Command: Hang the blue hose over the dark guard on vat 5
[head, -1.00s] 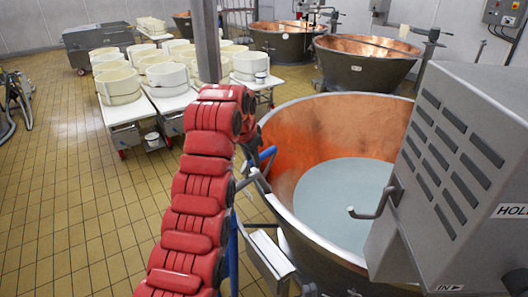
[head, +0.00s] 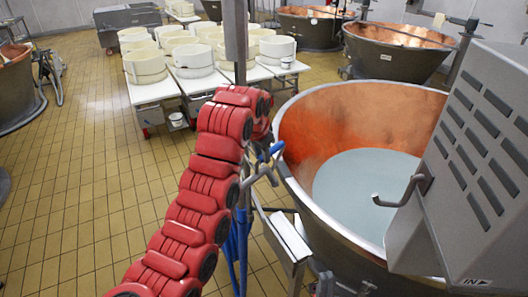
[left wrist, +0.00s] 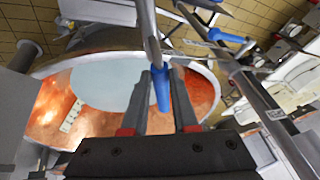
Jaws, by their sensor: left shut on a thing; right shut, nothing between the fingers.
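The blue hose (head: 238,245) hangs in strands below my red left arm in the head view. My left gripper (head: 265,165) is beside the near rim of the large copper vat (head: 300,120), partly hidden by its own arm. In the left wrist view its fingers (left wrist: 164,80) are shut on a blue piece (left wrist: 161,90) joined to a grey metal shaft. The near vat holds pale liquid. No vat number is readable, and I cannot tell which part is the dark guard. My right gripper is in neither view.
A grey vented housing (head: 470,170) with a metal hook (head: 405,192) overhangs the vat's right side. A grey post (head: 236,45) stands behind my arm. White tables (head: 155,95) with round moulds stand beyond. The tiled floor at left is open.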

